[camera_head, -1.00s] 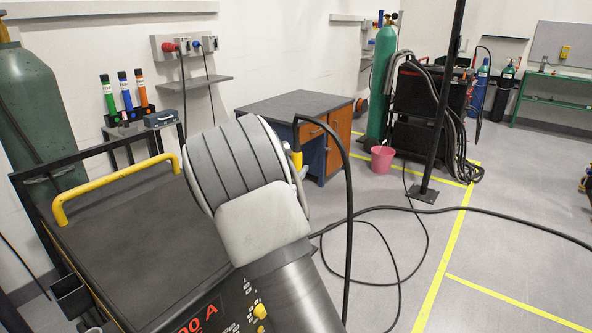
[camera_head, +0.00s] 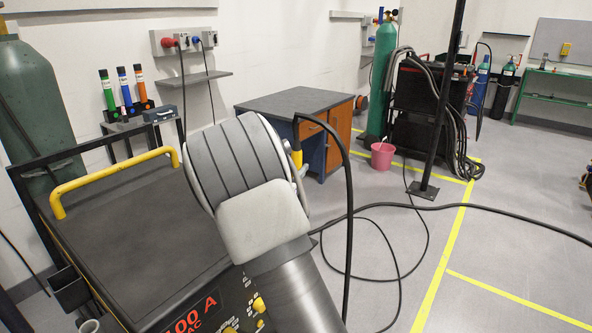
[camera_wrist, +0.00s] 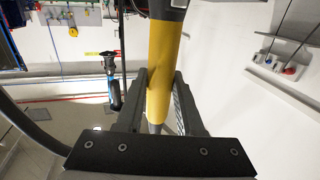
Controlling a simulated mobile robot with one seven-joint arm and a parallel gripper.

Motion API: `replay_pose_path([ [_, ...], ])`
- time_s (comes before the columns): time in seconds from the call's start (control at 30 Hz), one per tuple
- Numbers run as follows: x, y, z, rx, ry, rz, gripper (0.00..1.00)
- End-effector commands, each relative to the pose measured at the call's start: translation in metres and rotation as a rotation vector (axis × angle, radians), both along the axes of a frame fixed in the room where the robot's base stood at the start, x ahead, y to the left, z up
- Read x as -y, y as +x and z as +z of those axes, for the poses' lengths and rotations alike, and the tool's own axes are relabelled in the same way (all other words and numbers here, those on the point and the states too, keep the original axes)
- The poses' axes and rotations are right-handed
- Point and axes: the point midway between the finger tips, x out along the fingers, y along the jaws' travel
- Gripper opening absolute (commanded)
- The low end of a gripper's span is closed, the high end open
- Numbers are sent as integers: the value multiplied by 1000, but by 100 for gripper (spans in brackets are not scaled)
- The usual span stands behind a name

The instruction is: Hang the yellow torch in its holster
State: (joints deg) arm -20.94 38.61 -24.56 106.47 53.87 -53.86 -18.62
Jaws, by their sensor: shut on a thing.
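The yellow torch (camera_head: 297,158) shows just right of my grey arm in the head view, with its black cable arching up and down from it. In the wrist view the torch's yellow handle (camera_wrist: 164,65) stands between the two fingers of my gripper (camera_wrist: 162,88), which is shut on it. My arm hides the gripper in the head view. A black open-topped pocket (camera_head: 70,289) on the left side of the welding machine (camera_head: 140,235) looks like the holster, but I cannot be sure. The torch is well apart from it.
A yellow handle (camera_head: 115,180) rises from the machine's top. A green gas cylinder (camera_head: 38,115) stands behind it. A desk (camera_head: 300,108), pink bucket (camera_head: 382,155) and black pole (camera_head: 437,120) stand beyond.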

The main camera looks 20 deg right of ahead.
Motion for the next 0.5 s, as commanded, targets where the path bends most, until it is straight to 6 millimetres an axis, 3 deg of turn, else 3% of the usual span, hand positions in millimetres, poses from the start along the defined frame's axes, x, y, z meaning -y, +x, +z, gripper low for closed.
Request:
replay_pose_path([
  [0.17,0,-1,-5,-8,-1,0,0],
  [0.2,0,-1,-4,-8,-1,0,43],
  [0.37,0,-1,-5,-11,0,0,71],
  [0.5,0,-1,-6,-13,1,0,71],
])
